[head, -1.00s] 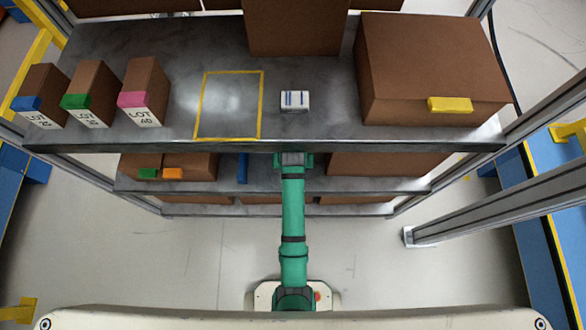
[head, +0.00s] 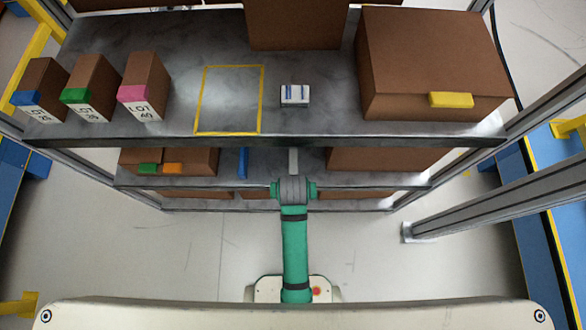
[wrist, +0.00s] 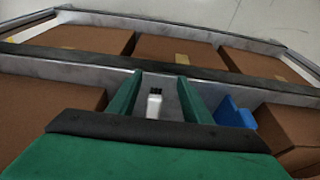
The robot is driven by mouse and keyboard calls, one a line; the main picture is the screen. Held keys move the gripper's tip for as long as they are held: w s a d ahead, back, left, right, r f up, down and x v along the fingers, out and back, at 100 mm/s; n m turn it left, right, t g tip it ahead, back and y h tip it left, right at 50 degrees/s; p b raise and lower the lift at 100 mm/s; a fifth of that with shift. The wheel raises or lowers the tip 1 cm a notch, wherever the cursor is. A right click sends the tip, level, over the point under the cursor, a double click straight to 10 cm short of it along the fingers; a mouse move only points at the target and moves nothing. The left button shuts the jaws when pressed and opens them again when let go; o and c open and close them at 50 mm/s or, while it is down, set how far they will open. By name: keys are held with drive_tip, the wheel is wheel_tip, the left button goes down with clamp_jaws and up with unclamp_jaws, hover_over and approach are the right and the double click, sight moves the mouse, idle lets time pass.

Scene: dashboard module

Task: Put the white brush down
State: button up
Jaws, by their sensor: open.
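The white brush (wrist: 154,106) lies on the grey lower shelf in the wrist view, its dark end pointing away from my palm. It is between the two green fingers of my gripper (wrist: 160,80), with a gap on each side. The fingers are apart and hold nothing. In the head view the brush shows as a pale strip (head: 293,160) on the lower shelf (head: 265,176), just beyond my wrist. The fingertips are not clear in the head view.
A blue object (head: 243,162) lies left of the brush; brown boxes (head: 375,160) stand on both sides. The upper shelf edge (head: 260,142) overhangs. Above are a yellow-outlined empty area (head: 229,100), a striped white block (head: 295,95) and lot boxes (head: 145,87).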

drive_tip(key=s+r+t, duration=0.2)
drive_tip(key=s+t, duration=0.3)
drive_tip(key=s, duration=0.3)
drive_tip(key=s+r+t, duration=0.3)
drive_tip(key=s+r, duration=0.1)
drive_tip(key=r, duration=0.5)
drive_tip(key=s+r+t, duration=0.4)
drive_tip(key=s+r, duration=0.1)
drive_tip(key=r, duration=0.4)
drive_tip(key=shift+s, duration=0.15)
